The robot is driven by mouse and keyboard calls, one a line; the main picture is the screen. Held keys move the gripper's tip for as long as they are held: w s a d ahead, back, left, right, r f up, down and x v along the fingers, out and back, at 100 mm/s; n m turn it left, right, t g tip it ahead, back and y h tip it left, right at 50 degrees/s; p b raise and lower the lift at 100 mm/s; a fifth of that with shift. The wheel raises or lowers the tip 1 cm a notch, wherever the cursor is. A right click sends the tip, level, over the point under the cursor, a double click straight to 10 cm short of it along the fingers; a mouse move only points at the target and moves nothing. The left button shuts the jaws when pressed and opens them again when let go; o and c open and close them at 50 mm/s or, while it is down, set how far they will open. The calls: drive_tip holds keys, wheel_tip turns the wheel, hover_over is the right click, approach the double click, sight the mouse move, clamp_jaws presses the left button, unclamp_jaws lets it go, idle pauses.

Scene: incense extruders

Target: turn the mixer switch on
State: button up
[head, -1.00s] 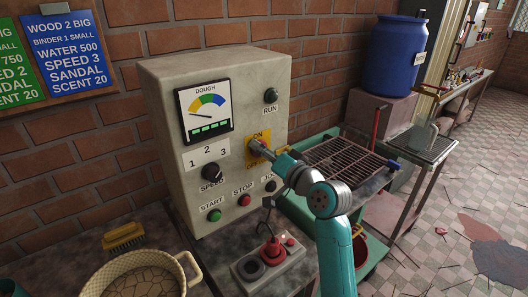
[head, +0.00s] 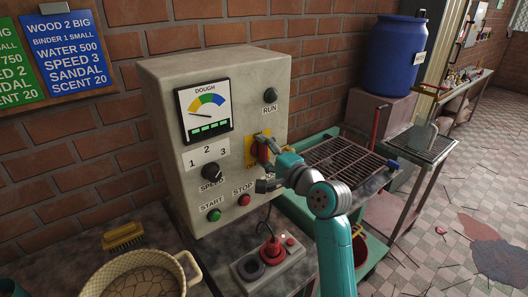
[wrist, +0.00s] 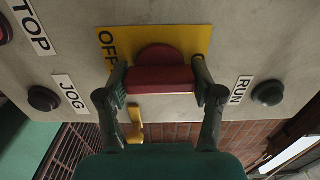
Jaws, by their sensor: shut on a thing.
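The mixer switch is a red rotary handle (head: 263,152) on a yellow plate (wrist: 195,38) on the front of the grey control box (head: 190,80). In the wrist view the red handle (wrist: 160,79) lies level across the picture, with OFF at the plate's left. In the head view the handle stands about upright. My gripper (wrist: 159,82) has one finger at each end of the handle, shut on it. In the head view my gripper (head: 262,162) comes in from the right and hides part of the plate; the ON label is not readable.
RUN (head: 270,95), STOP (head: 244,199) and START (head: 214,215) buttons and the SPEED knob (head: 212,172) sit around the switch. JOG (wrist: 43,98) is close by in the wrist view. A metal rack (head: 345,160) is at right.

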idle(0.6)
drive_tip(key=o, duration=1.2)
drive_tip(key=shift+c, duration=0.2)
drive_tip(key=shift+s+d, duration=0.1)
drive_tip(key=v, duration=1.1)
drive_tip(key=shift+s+d, duration=0.25)
drive_tip(key=shift+s, duration=0.05)
